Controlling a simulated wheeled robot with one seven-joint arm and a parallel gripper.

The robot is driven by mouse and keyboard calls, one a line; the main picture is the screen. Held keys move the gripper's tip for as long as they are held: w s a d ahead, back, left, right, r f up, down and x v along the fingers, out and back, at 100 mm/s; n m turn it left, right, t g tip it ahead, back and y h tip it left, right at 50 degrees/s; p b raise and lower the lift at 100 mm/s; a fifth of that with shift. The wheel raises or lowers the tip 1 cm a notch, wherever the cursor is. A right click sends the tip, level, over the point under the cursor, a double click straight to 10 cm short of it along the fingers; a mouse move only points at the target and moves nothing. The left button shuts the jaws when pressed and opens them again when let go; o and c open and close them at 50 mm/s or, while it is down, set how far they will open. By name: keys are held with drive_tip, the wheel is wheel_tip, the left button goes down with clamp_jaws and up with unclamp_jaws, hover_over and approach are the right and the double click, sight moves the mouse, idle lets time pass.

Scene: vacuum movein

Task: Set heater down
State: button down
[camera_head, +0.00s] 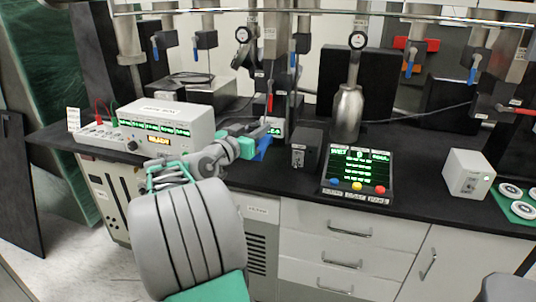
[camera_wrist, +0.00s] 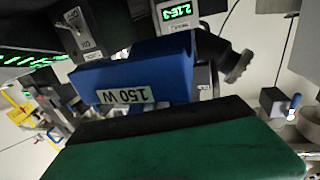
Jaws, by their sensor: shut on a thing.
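The heater is a blue block (camera_wrist: 135,80) with a "150 W" label in the wrist view. In the head view a small part of the blue heater (camera_head: 264,148) shows at the tips of my gripper (camera_head: 252,143), over the black bench top. My gripper has green fingers and is shut on the heater. One green finger with a black pad (camera_wrist: 180,140) fills the lower part of the wrist view and hides part of the block. Whether the heater touches the bench cannot be told.
A black switch box (camera_head: 305,150) stands just right of the heater, and a small box with a green readout (camera_head: 274,127) is behind it. A control panel (camera_head: 357,172), a steel bottle (camera_head: 347,112) and a white box (camera_head: 468,173) stand further right. A white instrument (camera_head: 167,122) is at left.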

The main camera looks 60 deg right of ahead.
sight(270, 141)
drive_tip(key=d+f, duration=0.1)
drive_tip(key=s+d+f, duration=0.1)
drive_tip(key=f, duration=0.1)
drive_tip(key=s+d+f, duration=0.1)
drive_tip(key=f, duration=0.1)
drive_tip(key=shift+d+f, duration=0.1)
drive_tip(key=shift+d, duration=0.05)
wheel_tip(270, 141, down, 3)
drive_tip(key=shift+w+b, duration=0.1)
drive_tip(key=shift+b, duration=0.4)
drive_tip(key=c, duration=1.8)
unclamp_jaws()
drive_tip(key=shift+f, duration=0.15)
drive_tip(key=o, duration=0.5)
